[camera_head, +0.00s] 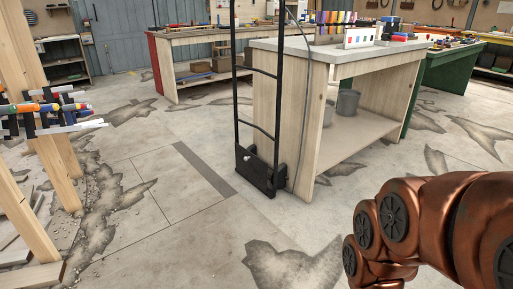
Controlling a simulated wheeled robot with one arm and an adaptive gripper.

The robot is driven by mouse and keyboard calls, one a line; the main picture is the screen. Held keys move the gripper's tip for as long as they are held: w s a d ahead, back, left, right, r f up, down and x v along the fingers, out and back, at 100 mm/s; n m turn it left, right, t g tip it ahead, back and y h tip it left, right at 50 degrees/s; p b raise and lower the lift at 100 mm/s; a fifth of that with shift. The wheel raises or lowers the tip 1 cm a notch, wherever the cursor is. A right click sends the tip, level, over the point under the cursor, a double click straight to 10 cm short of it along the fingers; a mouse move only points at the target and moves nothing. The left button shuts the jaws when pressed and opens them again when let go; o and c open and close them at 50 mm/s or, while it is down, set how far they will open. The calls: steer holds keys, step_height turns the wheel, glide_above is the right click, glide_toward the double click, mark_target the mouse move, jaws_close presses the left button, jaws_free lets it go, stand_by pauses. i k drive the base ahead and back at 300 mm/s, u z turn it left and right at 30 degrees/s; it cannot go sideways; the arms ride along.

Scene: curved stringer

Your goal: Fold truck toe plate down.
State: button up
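A black hand truck (258,125) stands upright on the concrete floor near the middle of the view, close to the left end of a wooden workbench. Its toe plate (254,172) is a dark panel at the bottom of the frame and looks folded up against the uprights. The top of the truck is cut off by the picture's edge. My copper-coloured arm shows at the lower right, well apart from the truck. My gripper itself is not in view.
The workbench (280,110) with a light top stands right behind the truck. A wooden frame (50,150) holding tools stands at the left. A green bench (430,85) is at the right. Cracked, bare floor (170,215) lies open in front and left of the truck.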

mark_target(255, 169)
steer(key=u, duration=0.2)
steer(key=i, duration=2)
steer(key=u, duration=0.85)
steer(key=i, duration=0.8)
steer(key=u, duration=0.2)
